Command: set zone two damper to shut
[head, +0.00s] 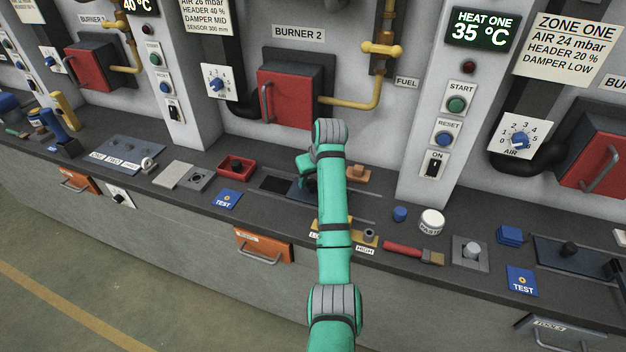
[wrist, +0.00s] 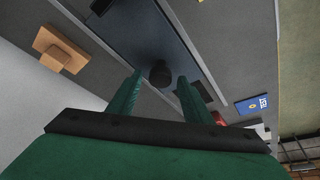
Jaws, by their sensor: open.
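A dark blue damper plate (head: 298,189) with a slot lies on the counter below burner 2, partly hidden by my arm in the head view. My gripper (head: 309,180) is over this plate in the head view. No shut marking is readable on the plate.
A tan block (head: 357,174) is right of the plate; a red tray (head: 236,167) and blue test card (head: 227,199) are left. A brass LOW/HIGH plate (head: 357,231) is partly behind my arm. Another dark plate with a black knob (head: 570,249) is far right.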

